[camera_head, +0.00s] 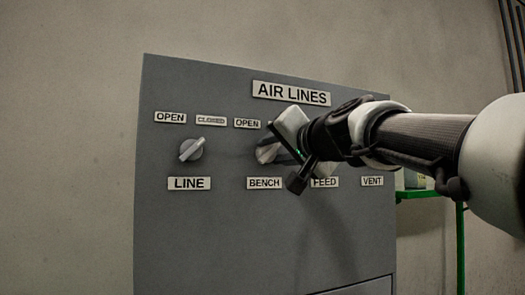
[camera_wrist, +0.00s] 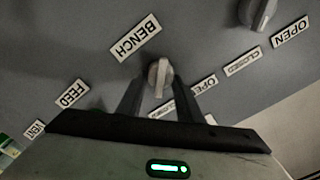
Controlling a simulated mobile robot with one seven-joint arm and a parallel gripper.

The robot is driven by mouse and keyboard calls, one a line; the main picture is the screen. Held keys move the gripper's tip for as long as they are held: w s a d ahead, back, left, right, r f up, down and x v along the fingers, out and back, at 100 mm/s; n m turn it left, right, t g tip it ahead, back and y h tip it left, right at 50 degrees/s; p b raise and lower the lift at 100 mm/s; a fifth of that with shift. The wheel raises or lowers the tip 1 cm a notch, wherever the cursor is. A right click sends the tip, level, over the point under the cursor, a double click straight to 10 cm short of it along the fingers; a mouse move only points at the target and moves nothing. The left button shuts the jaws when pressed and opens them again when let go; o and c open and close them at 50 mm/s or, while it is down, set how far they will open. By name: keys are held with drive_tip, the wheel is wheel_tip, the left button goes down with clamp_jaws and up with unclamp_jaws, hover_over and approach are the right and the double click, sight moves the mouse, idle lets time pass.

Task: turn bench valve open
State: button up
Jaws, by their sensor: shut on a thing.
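The bench valve (camera_head: 264,154) is a light grey knob on the grey panel above the BENCH label (camera_head: 265,183). In the head view it is partly hidden by my gripper (camera_head: 276,149). In the wrist view the knob (camera_wrist: 159,76) sits between the two dark fingers of my gripper (camera_wrist: 159,92), below the BENCH label (camera_wrist: 136,38). My gripper is shut on this knob, one finger on each side. The knob's ridge runs roughly up and down in the wrist view. The position labels by the knob are partly covered by my gripper.
The LINE knob (camera_head: 191,149) is to the left on the same panel (camera_head: 200,240). The FEED label (camera_head: 325,182) and VENT label (camera_head: 372,181) are to the right; my arm covers the area above them. A green stand (camera_head: 420,194) is behind the panel's right edge.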

drive_tip(key=shift+f+b, duration=0.1)
drive_tip(key=shift+b, duration=0.2)
drive_tip(key=n+b, duration=0.3)
drive_tip(key=shift+a+f+n+b, duration=0.1)
drive_tip(key=shift+f+n+b, duration=0.05)
drive_tip(key=shift+n+b, duration=0.2)
drive_tip(key=n+b, duration=0.3)
drive_tip(key=n, duration=0.1)
drive_tip(key=shift+a+n+b, duration=0.1)
drive_tip(key=shift+n+b, duration=0.15)
drive_tip(key=shift+b, duration=0.15)
drive_tip(key=n+b, duration=0.3)
drive_tip(key=n, duration=0.2)
drive_tip(key=shift+s+a, duration=0.1)
drive_tip(key=shift+a, duration=0.05)
drive_tip(key=shift+r+n+b, duration=0.2)
drive_tip(key=shift+n+b, duration=0.45)
drive_tip(key=shift+n, duration=1.65)
drive_tip(key=shift+s, duration=0.1)
drive_tip(key=o, duration=1)
drive_tip(key=shift+a, duration=0.1)
drive_tip(key=shift+o, duration=0.2)
drive_tip(key=shift+s, duration=0.1)
